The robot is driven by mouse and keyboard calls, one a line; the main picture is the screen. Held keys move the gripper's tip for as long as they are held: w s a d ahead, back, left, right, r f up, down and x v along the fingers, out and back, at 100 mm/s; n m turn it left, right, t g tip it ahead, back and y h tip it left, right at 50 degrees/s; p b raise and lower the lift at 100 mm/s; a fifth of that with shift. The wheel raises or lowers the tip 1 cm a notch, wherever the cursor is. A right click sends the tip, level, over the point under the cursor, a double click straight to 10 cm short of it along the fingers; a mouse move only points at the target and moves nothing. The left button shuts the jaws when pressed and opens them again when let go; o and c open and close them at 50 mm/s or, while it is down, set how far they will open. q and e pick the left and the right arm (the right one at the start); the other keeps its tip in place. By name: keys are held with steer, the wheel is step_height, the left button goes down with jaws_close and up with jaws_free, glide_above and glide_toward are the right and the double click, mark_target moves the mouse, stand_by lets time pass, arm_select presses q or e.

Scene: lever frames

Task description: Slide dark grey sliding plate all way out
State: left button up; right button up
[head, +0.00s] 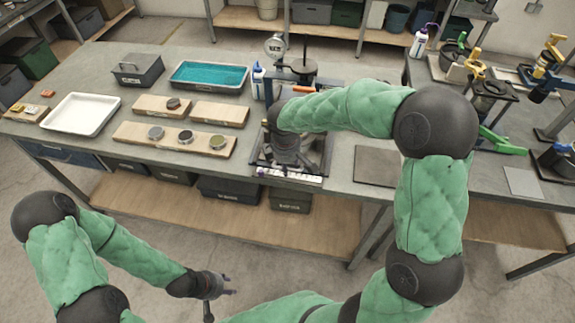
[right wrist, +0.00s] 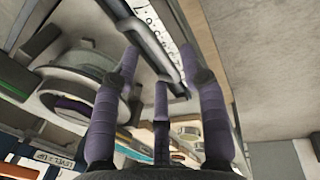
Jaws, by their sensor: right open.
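The lever frame (head: 318,150) stands on the grey bench in the middle of the head view, with a white lettered strip (head: 290,178) along its front edge. My right wrist and forearm hide much of it. I cannot clearly make out the dark grey sliding plate; a dark bar (right wrist: 147,40) runs beside the lettered strip (right wrist: 160,30) in the right wrist view. My right gripper (right wrist: 165,72) is open, its fingers spread near this bar; contact cannot be told. My left gripper (head: 218,287) is open and empty, low in front of the bench.
Wooden boards (head: 200,146) with metal discs, a white tray (head: 78,114) and a teal tray (head: 208,76) lie to the left. A flat dark grey sheet (head: 378,166) lies to the right of the frame. More lever devices (head: 490,90) stand at far right.

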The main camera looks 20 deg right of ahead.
step_height(320, 180, up, 10)
steer(key=s+a, duration=0.1)
steer(key=shift+s+f, duration=0.2)
steer(key=shift+s, duration=0.1)
stand_by(0.3)
steer(key=s+a+f+m+g+y, duration=0.1)
steer(key=s+a+f+m+y, duration=0.15)
steer(key=f, duration=0.75)
steer(key=s+a+f+m+g+y, duration=0.15)
steer(key=a+f, duration=0.25)
steer(key=f, duration=0.7)
steer(key=s+a+f+m+t+y, duration=0.1)
steer(key=s+a+f+m, duration=0.1)
steer(key=s+f+m, duration=0.8)
steer(key=s+f, duration=0.5)
steer(key=f, duration=0.1)
steer(key=shift+s+f, duration=0.2)
steer(key=shift+s, duration=0.1)
